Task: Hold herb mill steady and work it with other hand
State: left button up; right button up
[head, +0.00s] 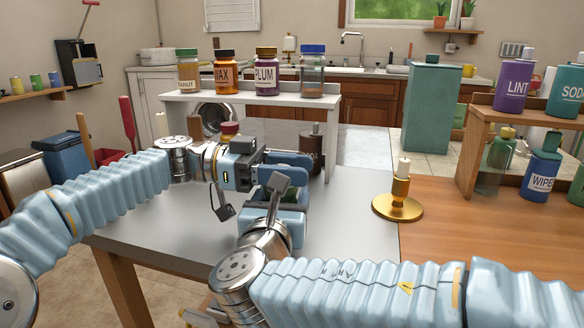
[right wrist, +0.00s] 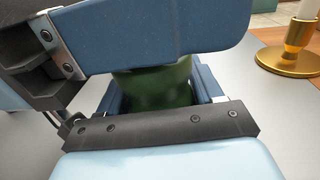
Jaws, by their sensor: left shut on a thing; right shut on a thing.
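The herb mill shows as a green rounded body (right wrist: 155,85) in the right wrist view, with its top and base hidden by gripper parts. In the head view it is mostly covered by my two grippers above the grey table top (head: 345,225). My left gripper (head: 290,162) comes in from the left and is shut on the mill's upper part; its blue finger crosses the right wrist view. My right gripper (head: 285,205) is just below and nearer, shut on the mill's lower body. Whether the mill touches the table is hidden.
A brass candlestick (head: 398,200) stands to the right on the table. A dark brown bottle-like item (head: 311,152) is close behind my left gripper. A white shelf with several jars (head: 228,75) stands behind. A wooden shelf with bottles (head: 480,118) is at right.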

pick_arm(q)
jog(key=m+g+y, duration=0.1)
jog(key=m+g, duration=0.1)
jog(key=m+g+y, duration=0.1)
jog(key=m+g, duration=0.1)
jog(key=g, duration=0.1)
jog(key=m+g+y, duration=0.1)
jog(key=g, duration=0.1)
jog(key=shift+s+a+m+g+y, duration=0.2)
jog(key=shift+s+m+g+y, duration=0.2)
jog(key=shift+y, duration=0.3)
jog(key=o, duration=1)
